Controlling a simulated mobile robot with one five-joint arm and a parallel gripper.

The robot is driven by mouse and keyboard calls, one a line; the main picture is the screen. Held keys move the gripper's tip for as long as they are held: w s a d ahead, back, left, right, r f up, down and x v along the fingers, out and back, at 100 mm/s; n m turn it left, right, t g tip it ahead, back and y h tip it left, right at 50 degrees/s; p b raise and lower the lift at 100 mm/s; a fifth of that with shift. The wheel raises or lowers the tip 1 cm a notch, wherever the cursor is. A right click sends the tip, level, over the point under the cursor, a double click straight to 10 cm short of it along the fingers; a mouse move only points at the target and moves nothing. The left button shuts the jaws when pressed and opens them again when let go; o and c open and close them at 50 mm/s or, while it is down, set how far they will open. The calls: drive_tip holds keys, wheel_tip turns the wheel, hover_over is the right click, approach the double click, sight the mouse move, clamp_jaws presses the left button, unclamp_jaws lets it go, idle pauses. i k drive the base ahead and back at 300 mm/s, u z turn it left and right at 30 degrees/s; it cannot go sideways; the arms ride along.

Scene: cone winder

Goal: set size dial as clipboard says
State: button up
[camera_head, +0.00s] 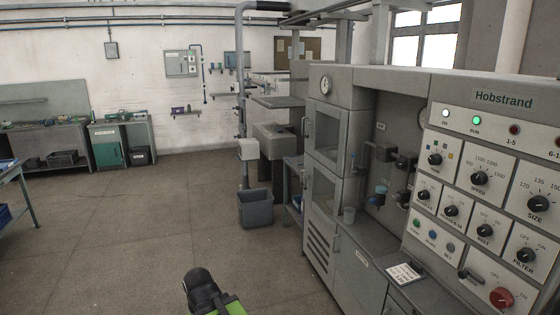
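The SIZE dial (538,203) is a black knob with a pale pointer mark, at the right edge of the grey control panel. Numbers 120 and 135 show above it, with more scale cut off or too small to read. A small white sheet that looks like the clipboard (404,273) lies on the grey ledge left of the panel's lower part. Its writing is too small to read. A black and green part of my arm shows at the bottom, left of the machine and apart from it. My gripper's fingers are not visible.
A grey bin (256,209) stands on the floor beside the machine. The floor at left centre is clear.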

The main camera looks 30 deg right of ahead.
sight(538, 204)
drive_tip(key=u, duration=0.05)
drive_tip(key=k, duration=0.1)
drive_tip(key=z, duration=2.9)
drive_tip(key=k, duration=0.75)
drive_tip(key=u, duration=0.25)
drive_tip(key=i, duration=0.75)
drive_tip(key=z, duration=0.05)
